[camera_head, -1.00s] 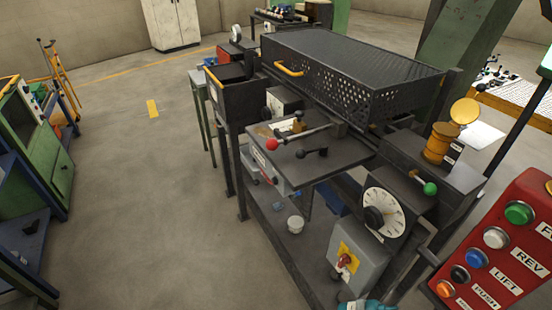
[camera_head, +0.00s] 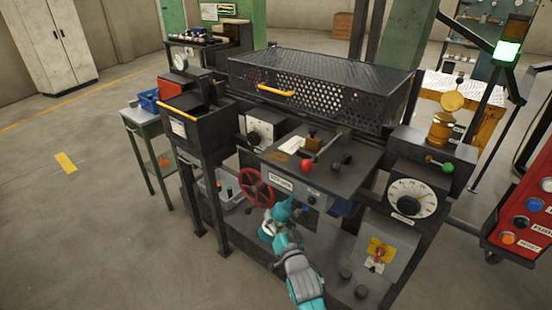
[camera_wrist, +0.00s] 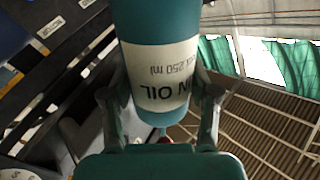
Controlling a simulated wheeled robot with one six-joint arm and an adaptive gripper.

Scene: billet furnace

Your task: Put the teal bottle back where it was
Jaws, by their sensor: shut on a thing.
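The teal bottle (camera_wrist: 160,30) fills the top middle of the wrist view. It has a white label reading "N OIL" and 250 ml, upside down in that view. My gripper (camera_wrist: 160,100) is shut on it, one finger on each side. In the head view my arm reaches up from the bottom, and my gripper (camera_head: 280,215) is in front of the dark furnace bench, below its top plate. The bottle cannot be told apart clearly from my teal arm there. The place the bottle came from cannot be told.
A red handwheel (camera_head: 256,188) is just left of my gripper. A grey bin (camera_head: 222,190) with small items sits on the lower shelf.

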